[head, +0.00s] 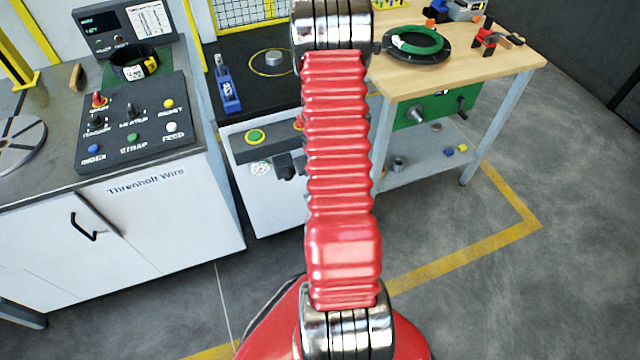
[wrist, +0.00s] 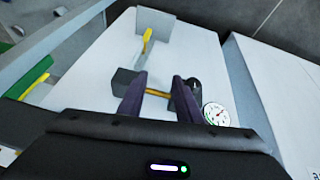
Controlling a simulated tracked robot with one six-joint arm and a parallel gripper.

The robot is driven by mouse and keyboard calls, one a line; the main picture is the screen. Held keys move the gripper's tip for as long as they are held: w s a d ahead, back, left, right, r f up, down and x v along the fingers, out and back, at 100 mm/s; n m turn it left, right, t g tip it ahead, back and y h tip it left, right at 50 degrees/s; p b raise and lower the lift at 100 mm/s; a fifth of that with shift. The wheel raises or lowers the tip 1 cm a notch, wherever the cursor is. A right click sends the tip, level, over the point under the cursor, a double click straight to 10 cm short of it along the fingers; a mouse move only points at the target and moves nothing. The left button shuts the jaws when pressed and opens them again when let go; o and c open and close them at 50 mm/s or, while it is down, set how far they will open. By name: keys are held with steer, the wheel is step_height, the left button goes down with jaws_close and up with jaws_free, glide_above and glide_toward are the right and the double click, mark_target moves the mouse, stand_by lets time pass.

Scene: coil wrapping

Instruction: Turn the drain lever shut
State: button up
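In the wrist view, my gripper (wrist: 159,78) has its two dark purple fingers apart, in front of a pale panel. A short brass-yellow bar (wrist: 157,93) shows between the fingers, running across the gap. I cannot tell whether the fingers touch the bar. A yellow-handled lever (wrist: 147,40) stands beyond the fingertips. Which yellow part is the drain lever is not clear. In the head view my red arm hides the gripper and much of the cabinet front.
A round white gauge (wrist: 215,114) sits close right of my gripper; it also shows in the head view (head: 260,168). A green button (head: 255,136) is above it. The control desk (head: 130,120) stands left, a wooden workbench (head: 450,65) right. Floor between is clear.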

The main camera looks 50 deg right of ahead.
steer(key=s+d+f+t+h, duration=0.1)
steer(key=s+d+f+t, duration=0.1)
steer(key=f, duration=0.7)
steer(key=s+d+f+m+t+h, duration=0.1)
steer(key=s+f+t, duration=0.3)
steer(key=f, duration=0.5)
steer(key=shift+d+t+h, duration=0.55)
steer(key=shift+t+h, duration=0.25)
steer(key=shift+w+f, duration=0.1)
steer(key=shift+w, duration=0.05)
steer(key=x, duration=1.3)
steer(key=shift+w+f, duration=0.2)
steer(key=shift+w, duration=0.05)
steer(key=shift+d, duration=0.15)
steer(key=shift+c, duration=0.7)
jaws_close()
